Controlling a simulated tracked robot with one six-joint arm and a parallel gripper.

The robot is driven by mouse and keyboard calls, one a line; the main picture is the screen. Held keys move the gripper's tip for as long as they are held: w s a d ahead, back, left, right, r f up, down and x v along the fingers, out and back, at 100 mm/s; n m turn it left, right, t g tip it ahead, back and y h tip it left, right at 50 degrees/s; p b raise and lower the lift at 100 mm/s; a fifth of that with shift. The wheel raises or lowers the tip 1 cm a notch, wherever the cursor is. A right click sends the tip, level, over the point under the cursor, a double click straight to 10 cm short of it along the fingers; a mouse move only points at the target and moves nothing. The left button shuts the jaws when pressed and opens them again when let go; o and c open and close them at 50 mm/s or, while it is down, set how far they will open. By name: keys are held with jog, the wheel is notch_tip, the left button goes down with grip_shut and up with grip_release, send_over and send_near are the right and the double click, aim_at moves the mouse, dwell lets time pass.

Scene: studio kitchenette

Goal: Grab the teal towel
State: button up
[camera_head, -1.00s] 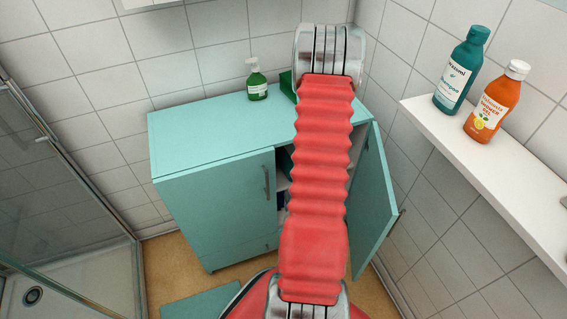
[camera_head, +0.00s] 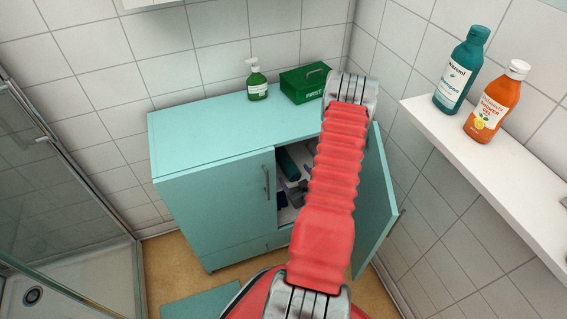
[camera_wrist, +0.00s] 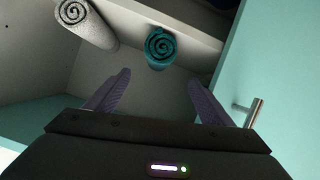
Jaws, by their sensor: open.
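In the wrist view a rolled teal towel (camera_wrist: 160,48) lies on a shelf inside the cabinet, its spiral end facing me. My gripper (camera_wrist: 155,85) is open and empty, with its two purple fingers apart. The towel is ahead of the fingers, roughly in line with the gap between them, and apart from them. In the head view a teal roll (camera_head: 287,163) shows through the cabinet's open side, and my red arm hides part of the interior.
A rolled grey towel (camera_wrist: 85,25) lies left of the teal one. A soap bottle (camera_head: 256,82) and green first-aid box (camera_head: 304,84) stand on top.

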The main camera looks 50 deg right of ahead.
aim_at(289, 167)
jog(key=shift+w, duration=0.1)
jog(key=x, duration=0.8)
jog(key=shift+d, duration=0.1)
jog(key=shift+w+d+f, duration=0.1)
jog(key=shift+w, duration=0.05)
jog(key=shift+x, duration=2.6)
jog(key=shift+f, duration=0.2)
jog(key=c, duration=1.2)
